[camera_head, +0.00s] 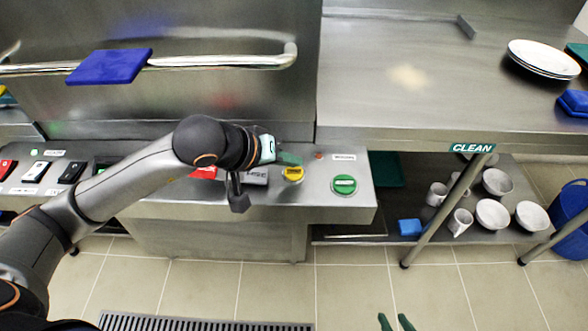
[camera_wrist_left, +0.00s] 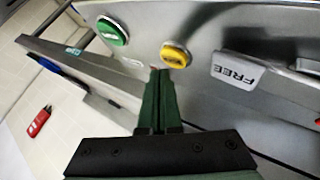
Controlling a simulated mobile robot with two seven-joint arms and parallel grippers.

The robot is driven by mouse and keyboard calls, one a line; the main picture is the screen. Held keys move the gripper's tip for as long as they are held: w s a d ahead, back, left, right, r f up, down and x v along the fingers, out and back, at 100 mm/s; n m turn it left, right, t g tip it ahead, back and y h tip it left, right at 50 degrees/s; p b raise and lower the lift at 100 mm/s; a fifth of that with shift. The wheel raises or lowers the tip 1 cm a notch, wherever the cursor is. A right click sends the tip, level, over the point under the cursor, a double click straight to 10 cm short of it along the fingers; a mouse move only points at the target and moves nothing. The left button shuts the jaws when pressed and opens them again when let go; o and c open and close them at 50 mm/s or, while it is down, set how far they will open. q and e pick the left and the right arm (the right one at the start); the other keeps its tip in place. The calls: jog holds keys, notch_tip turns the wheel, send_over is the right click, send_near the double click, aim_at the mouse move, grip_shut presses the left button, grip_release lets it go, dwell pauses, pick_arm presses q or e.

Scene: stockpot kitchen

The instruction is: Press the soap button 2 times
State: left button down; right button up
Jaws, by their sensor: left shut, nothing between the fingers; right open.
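A yellow round button (camera_head: 293,173) and a green round button (camera_head: 343,184) sit on the steel front panel; I cannot tell from the lettering which is for soap. The left wrist view also shows the yellow button (camera_wrist_left: 175,55) and the green button (camera_wrist_left: 112,30). My left gripper (camera_head: 290,158) is shut and empty, its green fingers close to the yellow button. In the left wrist view its fingertips (camera_wrist_left: 161,72) lie just beside that button; I cannot tell whether they touch. My right gripper (camera_head: 396,321) is open and empty at the bottom edge, away from the panel.
A grey block with a FREE label (camera_wrist_left: 238,70) is on the panel beside the yellow button. A steel rail (camera_head: 220,61) with a blue cloth (camera_head: 109,66) runs above. Mugs and bowls (camera_head: 492,214) stand on a lower shelf at right.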

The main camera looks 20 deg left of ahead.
dwell(0.5)
pick_arm(q)
jog(key=shift+f+b, duration=0.45)
jog(key=shift+b, duration=0.3)
jog(key=shift+f+b, duration=0.5)
jog(key=shift+b, duration=0.2)
dwell(0.5)
jog(key=shift+r, duration=0.15)
jog(key=shift+r+p, duration=0.4)
jog(key=shift+r, duration=0.35)
jog(key=shift+r, duration=0.1)
